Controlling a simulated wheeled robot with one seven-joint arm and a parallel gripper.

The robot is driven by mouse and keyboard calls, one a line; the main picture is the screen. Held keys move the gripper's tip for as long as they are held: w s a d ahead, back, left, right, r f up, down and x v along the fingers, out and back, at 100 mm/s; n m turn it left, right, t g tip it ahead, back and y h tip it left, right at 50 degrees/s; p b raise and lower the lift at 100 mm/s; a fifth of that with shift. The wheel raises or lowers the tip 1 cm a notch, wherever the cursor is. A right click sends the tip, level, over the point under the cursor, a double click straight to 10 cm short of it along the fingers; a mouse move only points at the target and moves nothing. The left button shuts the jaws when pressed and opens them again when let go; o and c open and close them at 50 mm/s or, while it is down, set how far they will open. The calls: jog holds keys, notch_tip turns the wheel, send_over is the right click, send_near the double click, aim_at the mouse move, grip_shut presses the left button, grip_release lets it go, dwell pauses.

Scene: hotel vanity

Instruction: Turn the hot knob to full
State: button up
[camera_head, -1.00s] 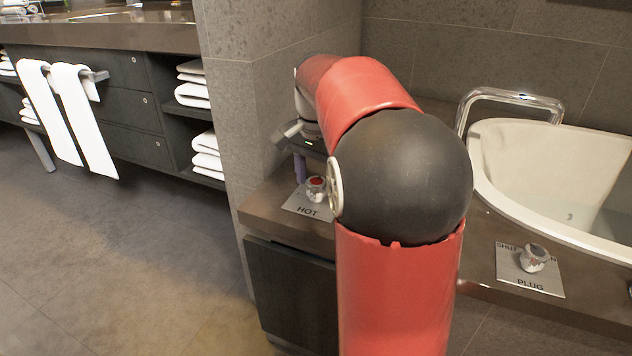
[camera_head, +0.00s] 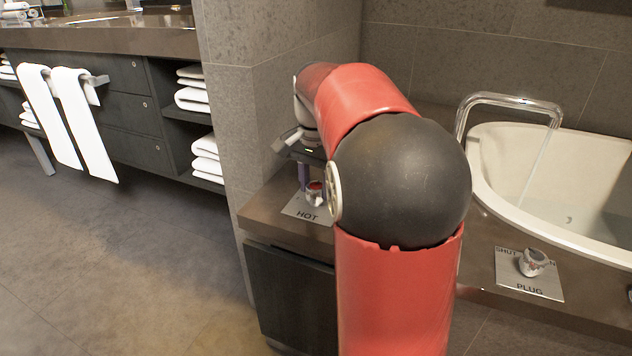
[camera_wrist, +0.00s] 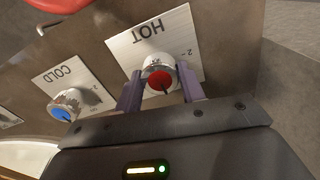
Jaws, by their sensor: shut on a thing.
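The hot knob (camera_head: 315,192), chrome with a red cap, stands on a silver plate marked HOT (camera_head: 306,214) on the brown tub deck. In the wrist view the hot knob (camera_wrist: 159,78) sits between the two purple fingers of my gripper (camera_wrist: 160,92), which is shut on it. A dark pointer line shows on the red cap. In the head view my gripper (camera_head: 303,178) is partly hidden behind my arm. A thin stream of water (camera_head: 533,168) falls from the chrome spout (camera_head: 508,97) into the white tub (camera_head: 500,185).
The cold knob (camera_wrist: 64,105) with a blue cap stands beside the hot plate in the wrist view. A plug knob (camera_head: 533,262) is on the deck at the right. A tiled wall (camera_head: 228,110) rises close behind the hot knob. Towels (camera_head: 75,115) hang at the left.

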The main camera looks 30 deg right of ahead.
jog(key=n+p, duration=0.1)
jog(key=n, duration=0.1)
jog(key=n+p, duration=0.2)
jog(key=shift+r+n, duration=0.2)
jog(key=shift+n, duration=0.2)
jog(key=n+p, duration=0.2)
jog(key=n, duration=0.2)
jog(key=shift+p, duration=0.3)
jog(key=n+p, duration=0.1)
jog(key=n, duration=0.3)
jog(key=shift+n+p, duration=0.4)
jog(key=shift+f+n+p, duration=0.15)
jog(key=shift+n+p, duration=0.4)
jog(key=shift+n, duration=1.35)
jog(key=o, duration=1)
